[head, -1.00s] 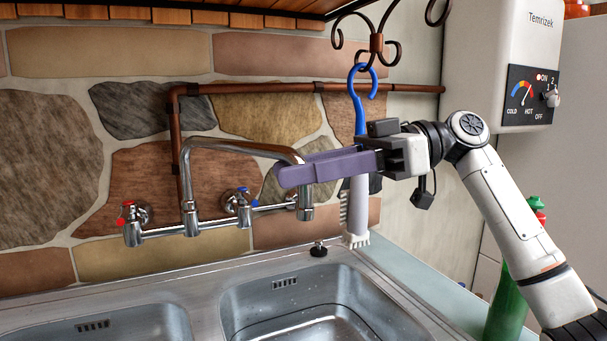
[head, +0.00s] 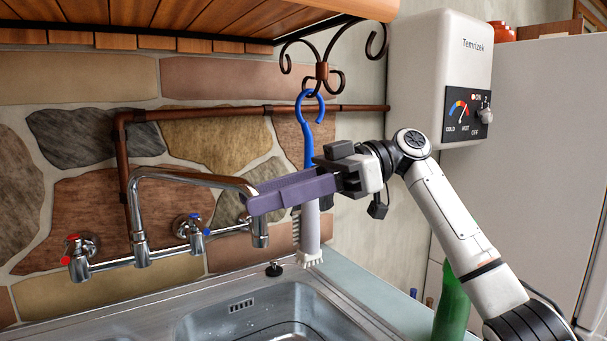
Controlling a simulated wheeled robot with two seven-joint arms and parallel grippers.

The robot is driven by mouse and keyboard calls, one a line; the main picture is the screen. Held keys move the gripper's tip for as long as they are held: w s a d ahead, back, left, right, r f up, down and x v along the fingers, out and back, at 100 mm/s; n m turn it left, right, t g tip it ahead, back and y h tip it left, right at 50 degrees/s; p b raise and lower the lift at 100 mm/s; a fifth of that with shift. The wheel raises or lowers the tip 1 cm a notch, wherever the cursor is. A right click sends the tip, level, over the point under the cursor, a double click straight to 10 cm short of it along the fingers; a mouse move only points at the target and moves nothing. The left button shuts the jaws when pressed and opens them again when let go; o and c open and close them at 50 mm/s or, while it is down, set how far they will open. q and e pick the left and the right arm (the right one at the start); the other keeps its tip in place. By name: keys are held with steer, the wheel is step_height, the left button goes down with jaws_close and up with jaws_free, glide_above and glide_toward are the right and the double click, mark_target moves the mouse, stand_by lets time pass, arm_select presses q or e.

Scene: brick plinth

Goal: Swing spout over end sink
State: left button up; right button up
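The chrome spout (head: 195,177) rises from the wall tap and runs to the right along the stone wall. Its end (head: 260,238) turns down behind the back edge of the right sink basin (head: 215,325). My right gripper (head: 254,202) has long purple fingers at the spout's end, reaching in from the right. The near finger hides part of the bend, and the far finger shows above it. I cannot tell whether they press on the spout. My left gripper is not in view.
A white brush (head: 311,225) on a blue hook (head: 309,130) hangs just behind the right gripper. Red (head: 73,238) and blue (head: 195,217) tap handles sit left of it.

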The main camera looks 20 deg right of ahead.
arm_select(q)
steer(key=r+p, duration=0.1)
steer(key=p, duration=0.1)
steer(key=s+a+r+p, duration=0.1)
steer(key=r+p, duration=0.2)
steer(key=p, duration=0.1)
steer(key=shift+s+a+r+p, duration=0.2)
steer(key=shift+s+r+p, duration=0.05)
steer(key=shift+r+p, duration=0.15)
arm_select(e)
steer(key=w+d, duration=0.4)
steer(key=d, duration=0.3)
steer(key=shift+r, duration=0.15)
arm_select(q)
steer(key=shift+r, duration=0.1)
arm_select(e)
steer(key=shift+w+r, duration=0.1)
steer(key=shift+d, duration=0.1)
steer(key=shift+c, duration=0.3)
